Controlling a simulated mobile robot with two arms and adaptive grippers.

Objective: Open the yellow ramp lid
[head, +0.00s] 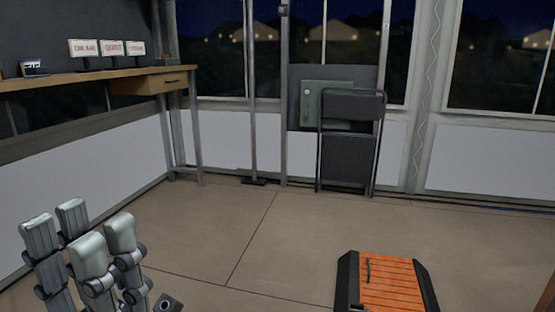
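The ramp lid (390,287) lies on the floor at the bottom right of the head view. It looks orange rather than yellow, with slats and dark side edges. A thin dark handle (367,270) stands on its left part. The lid looks flat and closed, and its near end is cut off by the picture edge. My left gripper (80,228) is at the bottom left, well to the left of the lid, with its grey fingers pointing up. The fingers are spread apart, with nothing seen between them. My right gripper is not in view.
A folded dark chair (348,150) leans by the back wall before a green panel (312,103). A wooden counter (90,77) with a drawer (165,82) runs along the left wall, bearing small signs (112,47). The floor (250,235) between gripper and lid is mostly clear.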

